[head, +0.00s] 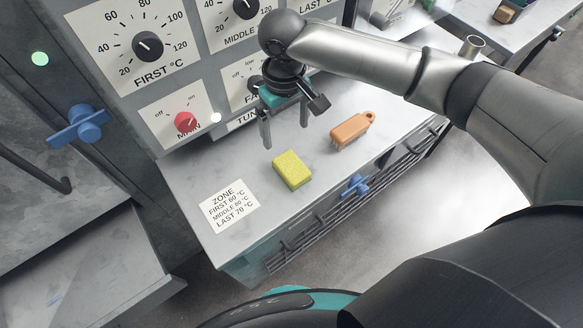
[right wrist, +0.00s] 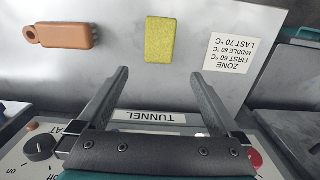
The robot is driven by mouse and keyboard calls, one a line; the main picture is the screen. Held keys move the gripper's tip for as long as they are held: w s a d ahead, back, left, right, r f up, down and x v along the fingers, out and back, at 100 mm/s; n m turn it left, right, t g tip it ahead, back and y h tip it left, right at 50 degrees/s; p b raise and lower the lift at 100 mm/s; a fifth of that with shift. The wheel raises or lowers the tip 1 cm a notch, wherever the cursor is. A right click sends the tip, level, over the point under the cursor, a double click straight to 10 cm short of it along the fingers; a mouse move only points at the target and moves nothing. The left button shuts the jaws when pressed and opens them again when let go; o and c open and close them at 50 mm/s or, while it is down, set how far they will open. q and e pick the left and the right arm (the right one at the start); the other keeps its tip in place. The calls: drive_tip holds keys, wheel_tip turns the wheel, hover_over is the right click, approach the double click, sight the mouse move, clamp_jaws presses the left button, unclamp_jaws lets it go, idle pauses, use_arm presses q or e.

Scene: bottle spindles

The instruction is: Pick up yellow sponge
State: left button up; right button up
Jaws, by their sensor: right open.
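The yellow sponge (head: 291,170) lies on the grey counter (head: 200,178) between a white label and an orange brush. It also shows in the right wrist view (right wrist: 160,40), ahead of the fingers and clear of them. My right gripper (head: 285,132) is open and empty, above the counter on the control panel side of the sponge. In the right wrist view its two fingers (right wrist: 161,80) are spread wide with nothing between them. My left gripper is not in view.
An orange brush (head: 352,130) lies right of the sponge. A white zone label (head: 229,205) is on the counter to its left. The control panel with dials (head: 147,46) rises behind. A blue handle (head: 355,186) sits at the counter's front edge, above a rack.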

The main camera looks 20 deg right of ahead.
drive_tip(key=b, duration=0.2)
hover_over(287, 161)
wheel_tip(287, 161, down, 8)
drive_tip(key=shift+s+f, duration=0.1)
drive_tip(key=shift+f, duration=0.15)
wheel_tip(287, 161, down, 5)
drive_tip(key=shift+f+b, duration=0.1)
drive_tip(key=shift+b, duration=0.55)
drive_tip(key=c, duration=1.4)
wheel_tip(287, 161, up, 20)
drive_tip(key=p, duration=0.4)
drive_tip(key=o, duration=0.9)
drive_tip(key=c, duration=0.6)
